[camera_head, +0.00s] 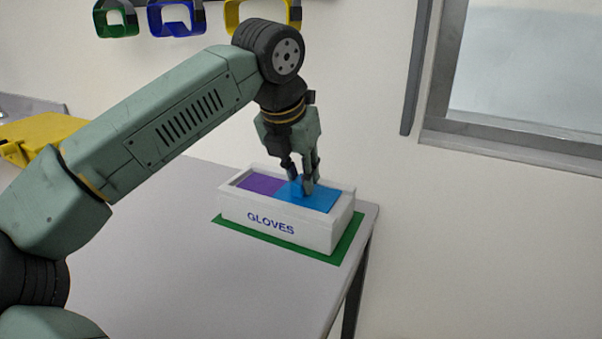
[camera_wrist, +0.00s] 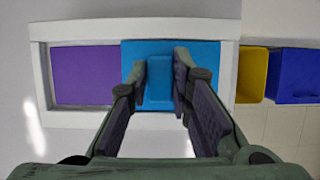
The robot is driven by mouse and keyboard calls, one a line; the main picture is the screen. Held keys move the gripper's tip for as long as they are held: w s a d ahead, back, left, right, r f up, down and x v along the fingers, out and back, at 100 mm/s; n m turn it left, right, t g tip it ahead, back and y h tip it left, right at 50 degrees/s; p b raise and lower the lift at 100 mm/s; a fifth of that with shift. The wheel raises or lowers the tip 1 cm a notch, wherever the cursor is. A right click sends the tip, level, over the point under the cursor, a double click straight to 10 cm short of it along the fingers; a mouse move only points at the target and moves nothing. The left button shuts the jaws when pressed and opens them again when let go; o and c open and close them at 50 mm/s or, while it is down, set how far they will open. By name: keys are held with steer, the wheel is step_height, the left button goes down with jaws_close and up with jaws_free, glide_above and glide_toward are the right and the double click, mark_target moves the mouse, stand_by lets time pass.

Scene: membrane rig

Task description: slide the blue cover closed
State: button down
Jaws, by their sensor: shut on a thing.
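The white glove box (camera_head: 290,228), lettered "GLOVES", sits on a green mat (camera_head: 342,250) on the table. Its blue cover (camera_head: 322,200) lies over the right part of the top opening. A purple area (camera_head: 259,185) shows in the left part, and it also shows in the wrist view (camera_wrist: 85,76). My gripper (camera_head: 303,186) points down onto the cover. In the wrist view the fingers (camera_wrist: 160,82) stand on both sides of a raised blue handle (camera_wrist: 159,80) on the cover and are shut on it.
The grey table (camera_head: 160,240) is clear left of the box; its right edge is close to the box. Green (camera_head: 116,18), blue (camera_head: 177,18) and yellow (camera_head: 262,12) holders hang on the wall. A yellow object (camera_head: 45,135) stands at the left. A window (camera_head: 525,75) is at the right.

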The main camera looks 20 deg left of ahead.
steer(key=shift+a, duration=0.15)
steer(key=a, duration=0.3)
steer(key=w+a+p, duration=0.1)
steer(key=a, duration=0.2)
steer(key=w+a, duration=0.1)
steer(key=a, duration=0.2)
steer(key=shift+a+p, duration=0.15)
steer(key=shift+p, duration=0.2)
steer(key=c, duration=1.4)
jaws_free()
steer(key=shift+c, duration=0.2)
steer(key=v, duration=0.7)
steer(key=shift+r, duration=0.25)
steer(key=shift+s, duration=0.1)
